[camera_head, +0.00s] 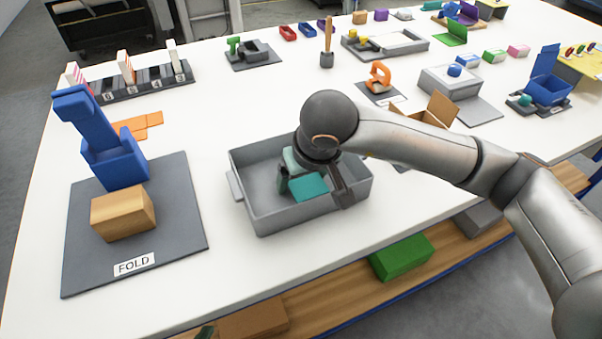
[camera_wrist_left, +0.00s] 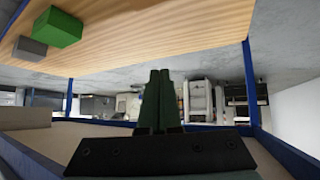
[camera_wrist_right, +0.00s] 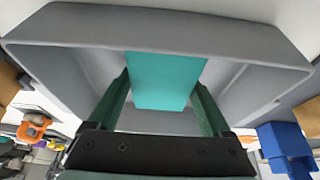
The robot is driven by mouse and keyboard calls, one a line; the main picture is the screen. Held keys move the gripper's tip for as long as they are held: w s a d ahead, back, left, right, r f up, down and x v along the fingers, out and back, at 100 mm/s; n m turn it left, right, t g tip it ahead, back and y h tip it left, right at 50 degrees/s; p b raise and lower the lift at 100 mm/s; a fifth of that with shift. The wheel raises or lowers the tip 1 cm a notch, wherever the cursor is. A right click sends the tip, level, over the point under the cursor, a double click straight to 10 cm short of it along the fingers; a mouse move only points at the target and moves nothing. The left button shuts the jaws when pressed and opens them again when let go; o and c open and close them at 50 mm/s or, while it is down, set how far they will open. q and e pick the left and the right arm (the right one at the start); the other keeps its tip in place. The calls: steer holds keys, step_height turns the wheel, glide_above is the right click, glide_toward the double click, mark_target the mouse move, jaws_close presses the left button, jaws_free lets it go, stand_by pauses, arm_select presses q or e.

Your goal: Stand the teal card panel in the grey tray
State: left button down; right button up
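The teal card panel (camera_head: 311,187) is inside the grey tray (camera_head: 262,222), tilted in the head view. It also shows in the right wrist view (camera_wrist_right: 166,80), in front of a tray wall (camera_wrist_right: 60,35). My right gripper (camera_head: 318,187) reaches down into the tray, its fingers spread wide on either side of the panel. The fingertips meet or nearly meet the panel's side edges; whether they grip it is unclear. The panel's lower edge contact is hard to see. My left gripper (camera_wrist_left: 160,75) is shut and empty, low by the table's front edge.
A grey FOLD mat (camera_head: 180,235) left of the tray bears a wooden block (camera_head: 122,212) and a blue folded stand (camera_head: 118,160). An open cardboard box (camera_head: 438,108) is behind my right forearm. The white table is clear in front of the tray.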

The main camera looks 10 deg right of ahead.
mark_target(305, 180)
steer(key=shift+o, duration=1.1)
steer(key=shift+f, duration=0.15)
arm_select(q)
steer(key=shift+w+a, duration=0.1)
steer(key=shift+w, duration=0.05)
arm_select(e)
steer(key=shift+r+p, duration=1.15)
steer(key=shift+r, duration=0.05)
steer(key=v, duration=0.4)
steer(key=shift+r, duration=0.1)
arm_select(q)
steer(key=shift+s+a+r, duration=0.35)
steer(key=shift+s+a, duration=0.1)
steer(key=shift+a, duration=0.1)
arm_select(e)
steer(key=v, duration=0.7)
steer(key=shift+s, duration=0.1)
